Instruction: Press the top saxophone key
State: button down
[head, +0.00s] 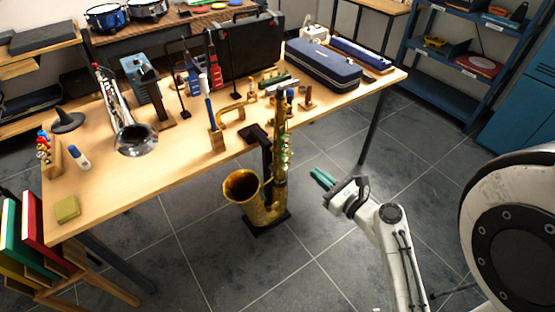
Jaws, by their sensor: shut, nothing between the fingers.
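A brass saxophone (280,160) stands upright on a dark floor stand in front of the table, its bell (243,187) facing left. Its keys run up the body, with pale greenish ones on the right side; I cannot make out the top key clearly at this size. My gripper (322,179) has green fingers, which are shut and empty. It is to the right of the saxophone's body, apart from it in the picture, and points up and left toward it. My white arm comes in from the lower right.
The wooden table (95,185) behind the saxophone holds a trumpet (130,125), a blue case (322,64), a black case (245,48) and many small items. A book rack (25,235) stands at lower left. Tiled floor (320,270) around the saxophone is clear.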

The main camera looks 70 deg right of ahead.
jog(key=shift+s+d+r+m+h, duration=0.1)
jog(key=shift+s+r+m+h, duration=0.1)
jog(key=shift+s+m+h, duration=0.25)
jog(key=shift+s+d+r+m+h, duration=0.1)
jog(key=shift+s+r+m+h, duration=0.1)
jog(key=shift+m, duration=0.45)
jog(key=shift+a, duration=0.1)
jog(key=p, duration=0.3)
send_near(287, 140)
jog(key=x, duration=0.7)
